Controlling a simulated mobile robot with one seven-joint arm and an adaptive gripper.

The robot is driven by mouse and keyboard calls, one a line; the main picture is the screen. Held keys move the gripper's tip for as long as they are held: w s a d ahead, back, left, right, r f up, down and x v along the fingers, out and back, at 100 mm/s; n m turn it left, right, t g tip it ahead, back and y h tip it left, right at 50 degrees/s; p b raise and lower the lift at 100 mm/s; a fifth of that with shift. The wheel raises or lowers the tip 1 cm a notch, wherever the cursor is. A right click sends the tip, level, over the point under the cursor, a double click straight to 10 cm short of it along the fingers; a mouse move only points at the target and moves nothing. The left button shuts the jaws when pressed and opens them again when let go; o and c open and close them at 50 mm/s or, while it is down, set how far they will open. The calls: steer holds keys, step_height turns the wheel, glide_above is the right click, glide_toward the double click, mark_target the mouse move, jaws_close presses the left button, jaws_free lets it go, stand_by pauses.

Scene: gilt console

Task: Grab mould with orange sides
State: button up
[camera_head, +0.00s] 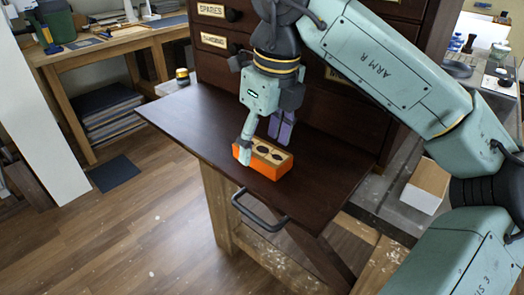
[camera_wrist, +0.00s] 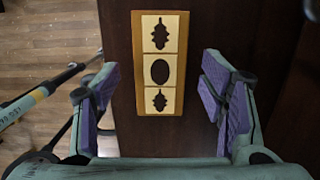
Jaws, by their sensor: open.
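The mould (camera_head: 269,172) is a small block with bright orange sides and a pale top with dark cut-outs. It lies on a dark brown wooden drop-leaf. In the wrist view the mould (camera_wrist: 160,63) shows three cream squares, each with a dark shape, in an orange-tan frame. My gripper (camera_head: 263,147) is just over the mould, pointing down. In the wrist view my gripper (camera_wrist: 162,98) is open, with a purple-padded finger on either side of the mould and visible gaps between. Nothing is held. One finger partly hides the mould's left end in the head view.
The dark leaf (camera_head: 200,118) is otherwise mostly bare, with a grey handle (camera_head: 262,212) at its front edge. Drawers (camera_head: 212,40) rise behind it. A small yellow and black tin (camera_head: 182,77) stands beyond its far left corner. A white box (camera_head: 427,185) sits to the right.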

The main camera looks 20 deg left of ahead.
steer(key=shift+a+f, duration=0.1)
steer(key=shift+f, duration=0.5)
steer(key=shift+c, duration=0.6)
steer(key=c, duration=1.2)
